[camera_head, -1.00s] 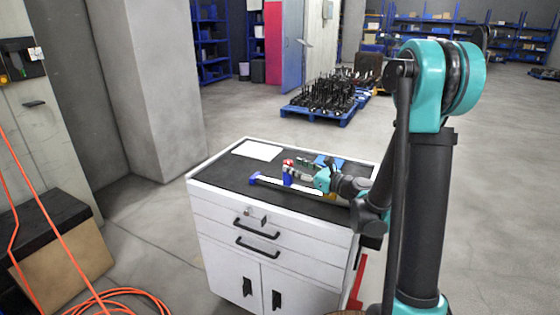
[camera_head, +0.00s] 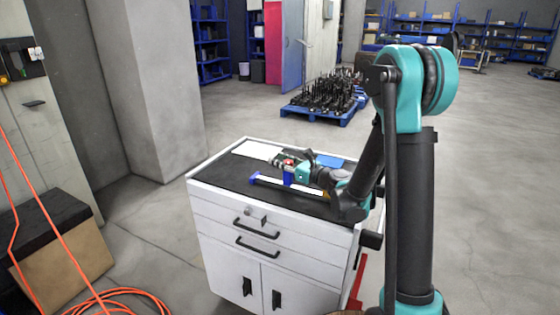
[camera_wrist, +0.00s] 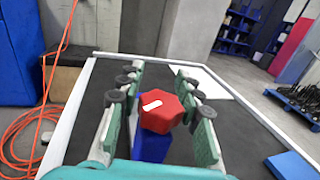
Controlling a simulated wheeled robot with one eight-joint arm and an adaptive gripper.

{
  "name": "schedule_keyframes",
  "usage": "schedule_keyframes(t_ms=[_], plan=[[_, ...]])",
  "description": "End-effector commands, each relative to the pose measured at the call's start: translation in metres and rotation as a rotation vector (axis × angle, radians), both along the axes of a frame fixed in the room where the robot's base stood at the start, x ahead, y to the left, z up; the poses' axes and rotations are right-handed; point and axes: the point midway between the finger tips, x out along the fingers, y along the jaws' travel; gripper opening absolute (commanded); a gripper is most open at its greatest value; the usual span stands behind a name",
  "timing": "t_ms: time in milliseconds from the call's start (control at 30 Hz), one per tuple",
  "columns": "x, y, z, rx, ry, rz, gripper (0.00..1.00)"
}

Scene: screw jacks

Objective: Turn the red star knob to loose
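The red star knob (camera_wrist: 160,110) sits on top of a blue body (camera_wrist: 151,146) in the wrist view and carries a white mark on its top. In the head view the red knob (camera_head: 289,162) shows small above the blue body, which stands by a pale bar with a blue end (camera_head: 255,178). My gripper (camera_wrist: 160,70) is open, with one finger on each side of the knob and the fingertips reaching past it. Narrow gaps appear between the pads and the knob; whether any pad touches is hard to tell.
The jack stands on the dark top of a white drawer cabinet (camera_head: 225,214) with a raised white rim. A white sheet (camera_head: 250,149) and a blue flat item (camera_head: 330,160) lie on it. An orange hose (camera_head: 112,296) lies on the floor at left.

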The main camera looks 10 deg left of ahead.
Motion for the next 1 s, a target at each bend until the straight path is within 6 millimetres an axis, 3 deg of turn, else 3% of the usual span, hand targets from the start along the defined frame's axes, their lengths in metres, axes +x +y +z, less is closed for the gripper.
schedule_keyframes(t_ms=[33,233,600,1000], plan=[[-0.0001,-0.0001,0.0,0.0,0.0,0.0,0.26],[-0.0001,-0.0002,0.0,0.0,0.0,0.0,0.01],[-0.0002,-0.0002,-0.0001,0.0,0.0,0.003,0.0],[-0.0041,0.0021,0.0,0.0,0.0,0.132,0.0]])
